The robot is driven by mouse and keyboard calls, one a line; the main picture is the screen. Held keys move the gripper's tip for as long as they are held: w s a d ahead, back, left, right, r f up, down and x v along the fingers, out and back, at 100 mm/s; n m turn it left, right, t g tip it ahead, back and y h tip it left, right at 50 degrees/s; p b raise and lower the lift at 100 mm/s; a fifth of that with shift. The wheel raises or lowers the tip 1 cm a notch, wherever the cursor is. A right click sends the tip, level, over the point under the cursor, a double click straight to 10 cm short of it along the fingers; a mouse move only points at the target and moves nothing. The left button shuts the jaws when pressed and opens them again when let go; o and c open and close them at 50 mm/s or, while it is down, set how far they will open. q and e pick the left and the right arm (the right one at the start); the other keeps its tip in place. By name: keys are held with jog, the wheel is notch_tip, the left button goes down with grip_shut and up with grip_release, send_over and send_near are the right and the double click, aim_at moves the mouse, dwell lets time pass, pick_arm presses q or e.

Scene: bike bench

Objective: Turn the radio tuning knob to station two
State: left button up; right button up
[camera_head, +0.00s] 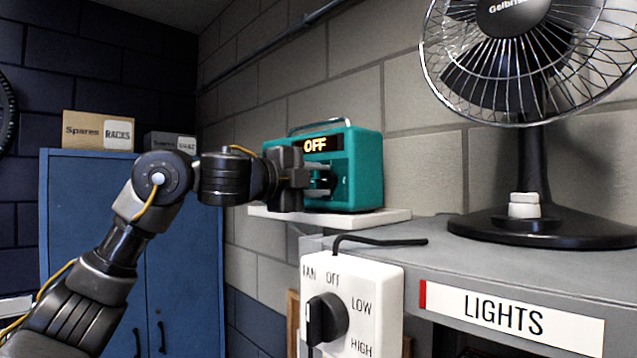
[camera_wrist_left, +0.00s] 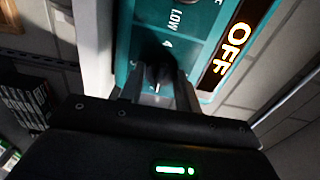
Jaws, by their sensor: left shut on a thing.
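The teal radio (camera_head: 362,165) stands on a small white wall shelf (camera_head: 385,218) in the head view. Its display (camera_head: 322,144) reads "OFF" in lit orange letters, and the same display (camera_wrist_left: 232,42) shows large in the left wrist view. My left gripper (camera_head: 322,180) is at the radio's front face. In the left wrist view my left gripper (camera_wrist_left: 160,92) is shut on a dark tuning knob (camera_wrist_left: 158,70), with "LOW" and "4" printed beside it. The fingers hide much of the knob. My right gripper is in neither view.
A white fan switch box (camera_head: 375,290) with a black knob hangs below the radio at the bench's front. A black fan (camera_head: 530,215) stands on the grey bench at right. A blue cabinet (camera_head: 95,230) stands at left with boxes on top.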

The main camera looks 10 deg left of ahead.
pick_arm(q)
jog(key=shift+m, duration=0.6)
jog(key=shift+f, duration=0.1)
jog(key=o, duration=1)
jog(key=shift+s, duration=0.1)
jog(key=shift+s+a+b, duration=0.2)
jog(key=shift+s+b, duration=0.15)
jog(key=shift+b, duration=0.15)
jog(key=shift+b+v, duration=2.6)
jog(key=shift+v, duration=2.4)
